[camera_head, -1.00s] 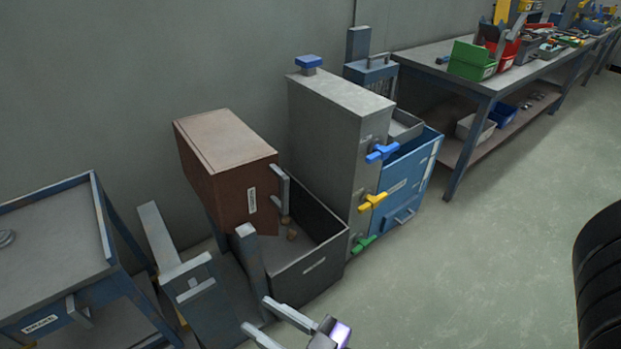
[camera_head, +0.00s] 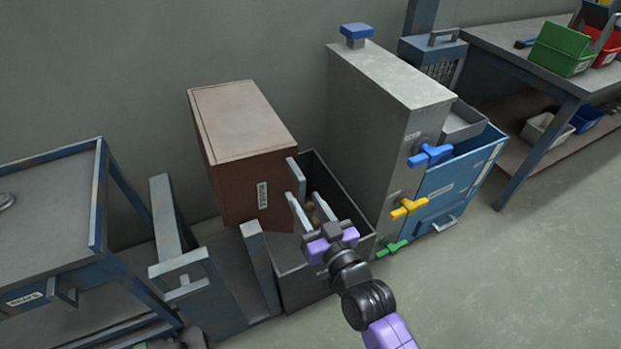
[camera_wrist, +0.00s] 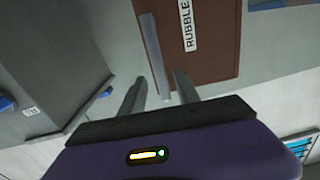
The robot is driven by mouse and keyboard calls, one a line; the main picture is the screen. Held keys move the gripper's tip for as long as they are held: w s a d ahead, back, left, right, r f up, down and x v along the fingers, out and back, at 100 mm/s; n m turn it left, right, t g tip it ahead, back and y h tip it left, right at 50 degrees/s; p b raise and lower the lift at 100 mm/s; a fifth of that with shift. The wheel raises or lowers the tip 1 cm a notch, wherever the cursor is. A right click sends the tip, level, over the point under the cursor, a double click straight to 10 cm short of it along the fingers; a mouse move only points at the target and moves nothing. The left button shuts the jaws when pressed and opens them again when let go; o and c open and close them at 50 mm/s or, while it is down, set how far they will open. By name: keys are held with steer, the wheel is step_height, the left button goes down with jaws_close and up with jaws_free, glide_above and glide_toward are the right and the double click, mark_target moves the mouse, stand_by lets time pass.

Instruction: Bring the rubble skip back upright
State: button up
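The rubble skip (camera_head: 230,160) is a brown box labelled RUBBLE. It appears tipped forward over the dark open bin, though its exact angle is hard to judge. Its grey bar handle (camera_head: 296,178) stands off the labelled face; in the wrist view the skip (camera_wrist: 212,60) fills the top middle, with the handle (camera_wrist: 153,50) running down it. My gripper (camera_head: 303,199) is over the bin, just below and in front of the handle. In the wrist view my gripper (camera_wrist: 158,78) is open, with the handle's lower end between the finger lines; contact cannot be seen.
The dark bin (camera_head: 315,278) holds some rubble pieces. A grey cabinet (camera_head: 378,110) with blue, yellow and green handles stands close on the right. A grey post (camera_head: 262,265) and a blue-framed table (camera_head: 50,210) stand left. The floor at right is clear.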

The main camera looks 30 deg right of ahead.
mark_target(303, 194)
steer(key=w, duration=0.2)
steer(key=w+p, duration=0.1)
steer(key=w, duration=0.3)
steer(key=shift+d+r+p, duration=0.1)
steer(key=shift+r+p, duration=0.15)
steer(key=shift+p, duration=0.05)
steer(key=shift+w+f+p, duration=0.2)
steer(key=shift+w+p, duration=0.1)
steer(key=shift+w, duration=0.4)
jaws_close()
stand_by(0.6)
